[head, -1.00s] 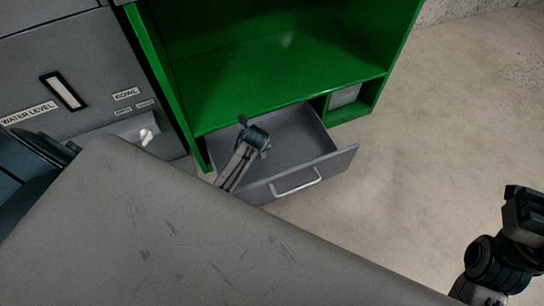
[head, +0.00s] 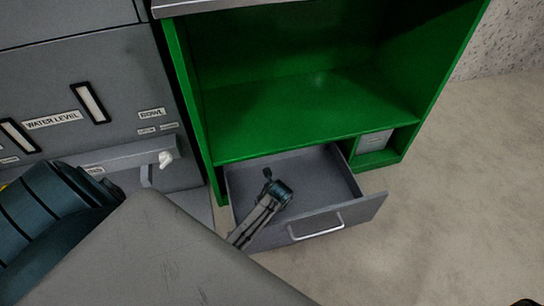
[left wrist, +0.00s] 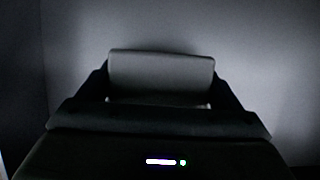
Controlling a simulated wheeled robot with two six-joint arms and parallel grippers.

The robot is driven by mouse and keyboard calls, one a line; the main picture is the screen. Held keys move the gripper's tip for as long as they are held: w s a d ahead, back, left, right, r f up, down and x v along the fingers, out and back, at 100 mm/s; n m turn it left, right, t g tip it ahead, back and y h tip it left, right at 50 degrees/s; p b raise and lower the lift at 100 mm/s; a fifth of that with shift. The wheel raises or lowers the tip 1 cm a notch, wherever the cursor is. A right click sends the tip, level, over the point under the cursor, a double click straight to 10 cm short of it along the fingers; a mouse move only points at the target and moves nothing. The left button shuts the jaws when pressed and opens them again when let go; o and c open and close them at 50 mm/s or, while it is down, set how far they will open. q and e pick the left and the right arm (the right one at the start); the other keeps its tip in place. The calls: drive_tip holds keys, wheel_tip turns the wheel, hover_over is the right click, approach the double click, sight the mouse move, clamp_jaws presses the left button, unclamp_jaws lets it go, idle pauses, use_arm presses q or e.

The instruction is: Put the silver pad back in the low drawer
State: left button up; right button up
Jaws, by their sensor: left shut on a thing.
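The low drawer (head: 362,208) is grey with a silver handle and stands pulled out under the green cabinet. My left gripper (head: 275,188) reaches down inside the drawer, towards its left side. In the left wrist view the silver pad (left wrist: 161,72) is a pale grey block between the dark fingers, which are shut on it. The pad is hidden in the head view. I cannot tell whether it touches the drawer floor. Only a dark bit of my right arm shows at the bottom right edge of the head view.
The green cabinet (head: 320,105) has an empty shelf above the drawer and a small grey box (head: 375,141) in a cubby to its right. A grey machine (head: 70,75) with labels stands at left. The floor (head: 450,200) at right is clear.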

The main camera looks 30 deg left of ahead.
use_arm(q)
drive_tip(key=shift+r, duration=0.1)
drive_tip(key=o, duration=0.8)
drive_tip(key=shift+c, duration=0.2)
